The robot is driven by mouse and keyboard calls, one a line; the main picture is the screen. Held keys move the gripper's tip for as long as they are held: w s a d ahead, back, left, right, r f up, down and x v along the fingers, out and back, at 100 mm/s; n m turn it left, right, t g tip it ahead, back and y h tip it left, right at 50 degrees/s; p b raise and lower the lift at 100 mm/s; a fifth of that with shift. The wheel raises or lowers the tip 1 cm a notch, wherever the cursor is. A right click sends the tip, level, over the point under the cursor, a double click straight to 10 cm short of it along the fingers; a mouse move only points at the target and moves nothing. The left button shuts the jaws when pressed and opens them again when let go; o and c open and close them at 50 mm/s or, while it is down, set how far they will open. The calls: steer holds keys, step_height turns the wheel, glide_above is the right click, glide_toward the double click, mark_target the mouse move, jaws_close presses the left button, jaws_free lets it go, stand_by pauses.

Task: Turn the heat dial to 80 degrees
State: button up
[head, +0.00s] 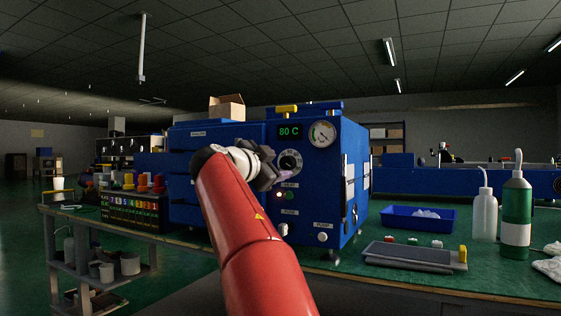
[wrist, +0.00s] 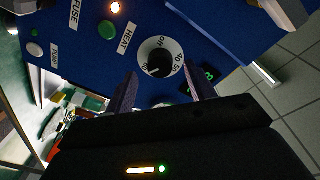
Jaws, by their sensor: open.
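The heat dial (head: 291,161) is a round knob with a pale, marked ring on the front of the blue press (head: 335,175). It also shows in the wrist view (wrist: 160,64), with a black centre and a ring marked "off", "40" and "50". Above it, the green display (head: 289,132) reads 80 C. My gripper (wrist: 159,72) is open, its two dark fingers on either side of the dial in the wrist view. I cannot tell whether they touch it. In the head view my gripper (head: 275,172) is just below and left of the dial.
A pressure gauge (head: 322,133) is right of the display. A lit indicator and a green button (head: 289,195) are below the dial. A blue tray (head: 418,217), bottles (head: 516,210) and a grey plate (head: 410,254) stand on the bench to the right.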

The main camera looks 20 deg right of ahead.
mark_target(284, 164)
steer(key=shift+p+x, duration=0.35)
steer(key=shift+x, duration=1.25)
steer(key=shift+c, duration=0.3)
steer(key=c, duration=0.9)
